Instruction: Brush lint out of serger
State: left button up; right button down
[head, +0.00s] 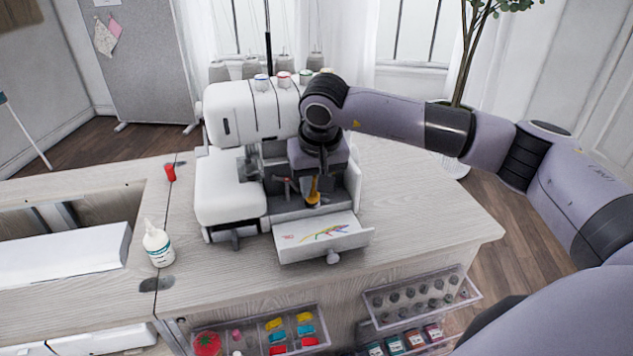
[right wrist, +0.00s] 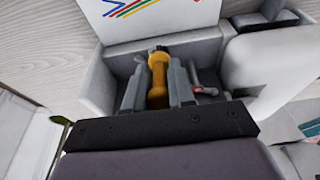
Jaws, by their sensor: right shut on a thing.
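The white serger (head: 231,184) stands on the wooden cabinet top, with its front cover (head: 325,238) folded down and showing a coloured thread diagram. My right gripper (head: 315,190) reaches down into the open front of the serger from above. In the right wrist view the gripper (right wrist: 158,88) is shut on a yellow-orange brush handle (right wrist: 158,72). The brush also shows in the head view (head: 313,192), upright, its lower end inside the looper area. The bristles and any lint are hidden. My left gripper is not in view.
A white bottle (head: 158,246) and a small red item (head: 170,173) stand left of the serger. Clear trays with notions (head: 262,335) and bobbins (head: 420,300) stick out below the front edge. The cabinet top right of the serger is clear.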

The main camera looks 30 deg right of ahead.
jog(key=shift+w+a, duration=0.1)
jog(key=shift+a, duration=0.3)
jog(key=shift+d, duration=0.1)
jog(key=shift+d, duration=0.5)
jog(key=shift+r, duration=0.1)
jog(key=shift+d, duration=0.1)
jog(key=shift+s+d, duration=0.25)
jog(key=shift+d, duration=0.2)
jog(key=shift+d, duration=0.1)
jog(key=shift+s+d, duration=0.2)
jog(key=shift+d, duration=0.3)
